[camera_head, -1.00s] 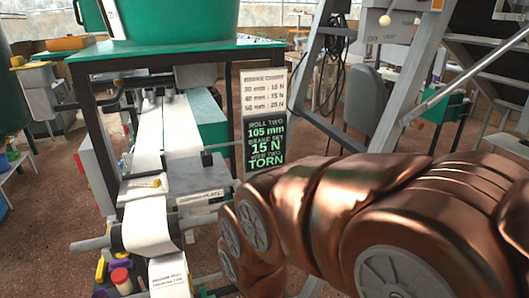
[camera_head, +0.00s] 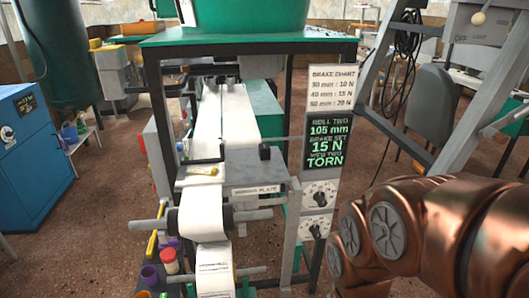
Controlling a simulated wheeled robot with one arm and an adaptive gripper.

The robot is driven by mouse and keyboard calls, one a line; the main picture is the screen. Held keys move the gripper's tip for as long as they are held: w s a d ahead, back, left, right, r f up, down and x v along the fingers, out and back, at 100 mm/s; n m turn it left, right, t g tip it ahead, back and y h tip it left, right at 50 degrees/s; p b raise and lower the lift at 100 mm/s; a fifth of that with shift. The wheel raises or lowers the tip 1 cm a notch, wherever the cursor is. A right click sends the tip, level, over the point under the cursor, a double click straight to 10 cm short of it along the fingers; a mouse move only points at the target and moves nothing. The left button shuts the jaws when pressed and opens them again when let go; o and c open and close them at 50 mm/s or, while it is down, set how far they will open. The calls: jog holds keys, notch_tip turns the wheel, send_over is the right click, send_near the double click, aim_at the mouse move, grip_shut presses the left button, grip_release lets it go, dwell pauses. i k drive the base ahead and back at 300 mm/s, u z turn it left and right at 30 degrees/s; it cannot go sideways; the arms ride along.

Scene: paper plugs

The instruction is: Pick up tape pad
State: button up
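A small pale pad with a yellow edge (camera_head: 203,171) lies on the grey ledge left of the splicing plate; it may be the tape pad, but it is too small to be sure. White paper web runs down the machine past this ledge to a roll (camera_head: 201,213) on a grey shaft. My copper arm fills the lower right, right of the machine and apart from the pad. My gripper is out of view.
The green-topped machine frame (camera_head: 150,90) stands in the middle. A brake chart and display panel (camera_head: 328,118) with two dials is on its right. Coloured cups (camera_head: 149,274) sit at lower left.

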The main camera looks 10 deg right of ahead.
aim_at(263, 149)
jog(key=u, duration=0.55)
jog(key=k, duration=0.65)
jog(key=z, duration=0.2)
jog(key=i, duration=1.55)
jog(key=u, duration=0.8)
